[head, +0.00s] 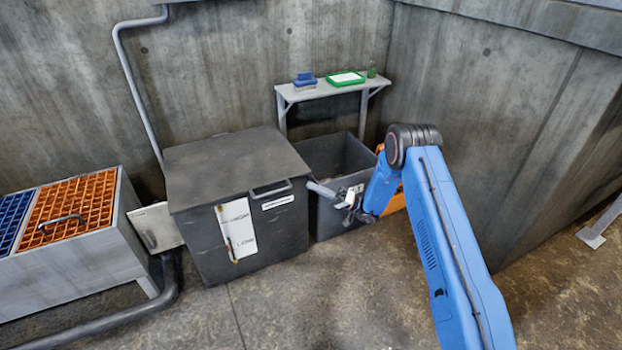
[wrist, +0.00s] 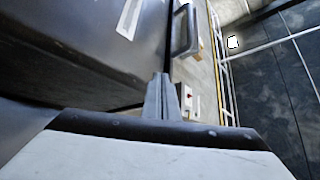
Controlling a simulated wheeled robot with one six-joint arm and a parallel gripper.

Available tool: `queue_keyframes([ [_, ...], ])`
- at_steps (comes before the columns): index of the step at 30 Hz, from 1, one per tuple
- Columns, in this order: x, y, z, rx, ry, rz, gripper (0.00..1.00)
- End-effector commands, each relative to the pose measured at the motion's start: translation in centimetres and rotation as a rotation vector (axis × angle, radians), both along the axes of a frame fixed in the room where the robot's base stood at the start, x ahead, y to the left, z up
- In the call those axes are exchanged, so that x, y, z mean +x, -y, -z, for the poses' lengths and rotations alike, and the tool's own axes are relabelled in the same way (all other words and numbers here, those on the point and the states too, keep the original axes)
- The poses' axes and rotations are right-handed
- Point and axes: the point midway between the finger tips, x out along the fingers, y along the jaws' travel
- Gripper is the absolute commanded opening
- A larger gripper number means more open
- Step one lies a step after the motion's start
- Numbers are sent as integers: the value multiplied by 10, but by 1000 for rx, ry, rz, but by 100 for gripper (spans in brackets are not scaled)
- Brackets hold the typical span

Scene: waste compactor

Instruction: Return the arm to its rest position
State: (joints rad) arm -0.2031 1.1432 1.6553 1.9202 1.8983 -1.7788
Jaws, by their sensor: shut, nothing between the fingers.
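My blue arm (head: 440,230) reaches in from the lower right, bends at a dark elbow joint and comes down to the wrist. My gripper (head: 312,184) points left, just right of the dark grey lidded box (head: 205,240). In the wrist view my gripper (wrist: 162,84) shows its two grey fingers together, with nothing between them. The handle (head: 271,189) on the box's front is left of the fingertips in the head view. In the wrist view the handle (wrist: 183,32) is beyond them, apart from the fingers as far as I can tell.
An open dark bin (head: 328,215) stands behind my wrist. A shelf (head: 330,88) holds a green tray (head: 346,78) and blue blocks (head: 305,80). A bench with orange (head: 70,208) and blue grids is at left. The floor in front is clear.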

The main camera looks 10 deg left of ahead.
Motion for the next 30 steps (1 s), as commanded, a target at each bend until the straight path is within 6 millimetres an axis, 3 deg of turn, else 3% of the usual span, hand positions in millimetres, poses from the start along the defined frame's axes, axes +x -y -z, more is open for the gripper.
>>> queue_keyframes([
  [5, 1, 2, -2, 0, 2, -4, 0],
  [11, -6, 2, -29, -35, -10, -53, 0],
  [20, -42, 8, -104, -169, -56, -201, 0],
  [30, -103, 29, -182, -394, -116, -343, 0],
])
